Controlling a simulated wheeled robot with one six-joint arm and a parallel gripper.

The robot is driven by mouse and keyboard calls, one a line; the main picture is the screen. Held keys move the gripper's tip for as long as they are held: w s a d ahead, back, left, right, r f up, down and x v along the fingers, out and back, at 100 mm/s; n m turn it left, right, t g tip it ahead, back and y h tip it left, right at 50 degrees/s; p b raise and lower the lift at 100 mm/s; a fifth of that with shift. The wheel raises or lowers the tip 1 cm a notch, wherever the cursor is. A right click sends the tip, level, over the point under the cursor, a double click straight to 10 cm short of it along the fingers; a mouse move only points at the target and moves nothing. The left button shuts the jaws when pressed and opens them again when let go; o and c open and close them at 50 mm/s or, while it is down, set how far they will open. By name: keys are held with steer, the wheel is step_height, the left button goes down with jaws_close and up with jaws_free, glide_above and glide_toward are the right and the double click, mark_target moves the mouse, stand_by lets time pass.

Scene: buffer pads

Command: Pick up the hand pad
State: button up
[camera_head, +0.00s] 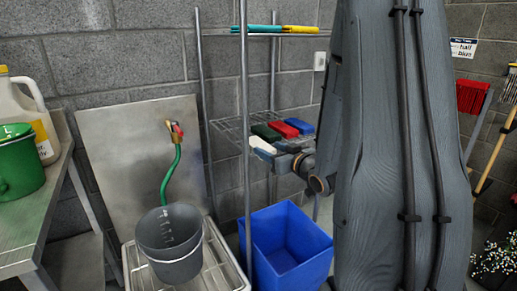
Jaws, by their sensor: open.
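Several flat pads lie side by side on the wire shelf of a metal rack in the head view: a white pad (262,145), a dark green pad (265,131), a red pad (284,129) and a blue pad (300,126). Which one is the hand pad cannot be told from their looks. My gripper (284,155) is at the front right edge of this shelf, just right of the white pad and below the red and blue ones. It is open. Its fingers are small and partly hidden, and contact with a pad cannot be made out.
Rack posts (244,150) stand close left of my gripper. A blue bin (286,250) is below. A grey bucket (170,245) sits under a green hose (172,175). The upper shelf holds teal and yellow items (258,28). My arm blocks much of the right side.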

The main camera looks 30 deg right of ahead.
mark_target(262, 145)
steer(key=shift+w+a+f, duration=0.1)
steer(key=shift+w+f, duration=0.05)
steer(key=shift+w, duration=0.8)
steer(key=shift+w+f, duration=0.2)
steer(key=shift+w, duration=0.8)
steer(key=shift+w+a+f, duration=0.1)
steer(key=shift+w+f, duration=0.05)
steer(key=shift+w, duration=0.8)
steer(key=c, duration=0.7)
steer(key=shift+o, duration=0.2)
steer(key=shift+r, duration=0.1)
steer(key=shift+r, duration=0.4)
steer(key=r, duration=0.3)
steer(key=shift+s, duration=0.2)
steer(key=s+p, duration=1)
steer(key=s, duration=0.7)
steer(key=shift+s+d+f, duration=0.2)
steer(key=shift+s+d, duration=0.15)
